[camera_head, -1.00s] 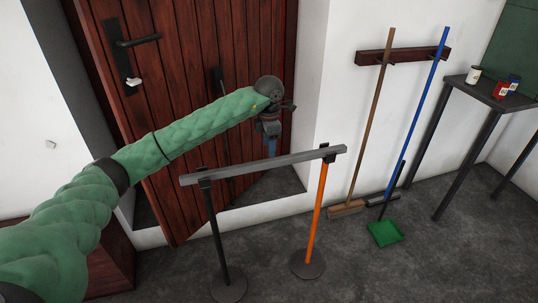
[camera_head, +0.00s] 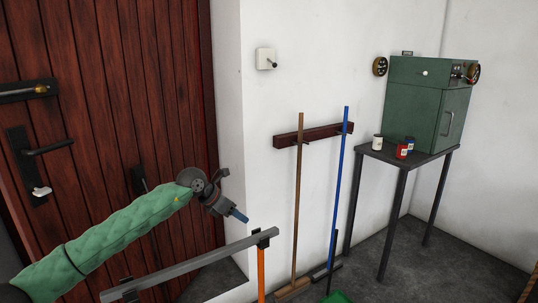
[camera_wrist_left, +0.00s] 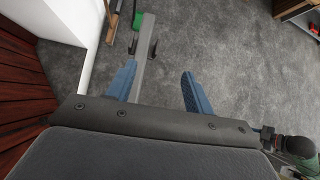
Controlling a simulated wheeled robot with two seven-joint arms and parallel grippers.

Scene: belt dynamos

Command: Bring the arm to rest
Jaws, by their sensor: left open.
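My left arm, in a green quilted sleeve, comes in from the lower left in the head view.
The grey bar (camera_head: 190,265) stands on posts just below my gripper, an orange post (camera_head: 261,272) at its right end. A table (camera_head: 405,157) holds a green cabinet (camera_head: 425,108) and small cans.

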